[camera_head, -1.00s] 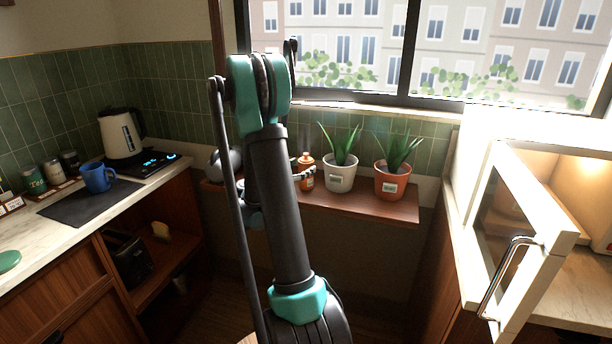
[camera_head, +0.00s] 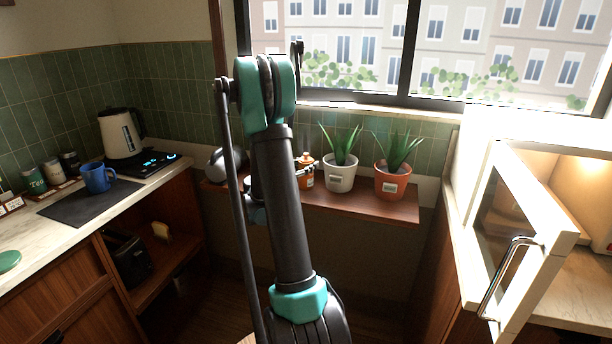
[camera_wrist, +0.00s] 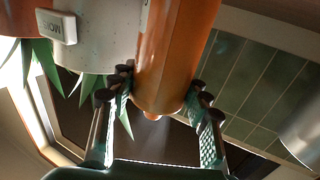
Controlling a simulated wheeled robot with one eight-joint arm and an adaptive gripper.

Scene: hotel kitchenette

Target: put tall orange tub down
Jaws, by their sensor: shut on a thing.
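The tall orange tub (camera_head: 307,180) is upright at the wooden wall shelf (camera_head: 402,213), left of the white plant pot (camera_head: 341,178). My arm partly covers it in the head view. In the wrist view, which is upside down, the tub (camera_wrist: 172,60) stands between both fingers of my gripper (camera_wrist: 160,82). The fingers are shut on it near its top end. The tub's base is outside the wrist view, and I cannot tell whether it touches the shelf.
A terracotta plant pot (camera_head: 390,182) stands right of the white pot. A rounded grey metal thing (camera_head: 228,160) is at the shelf's left, partly behind my arm. The window wall is close behind. An open cabinet door (camera_head: 520,250) juts out at right.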

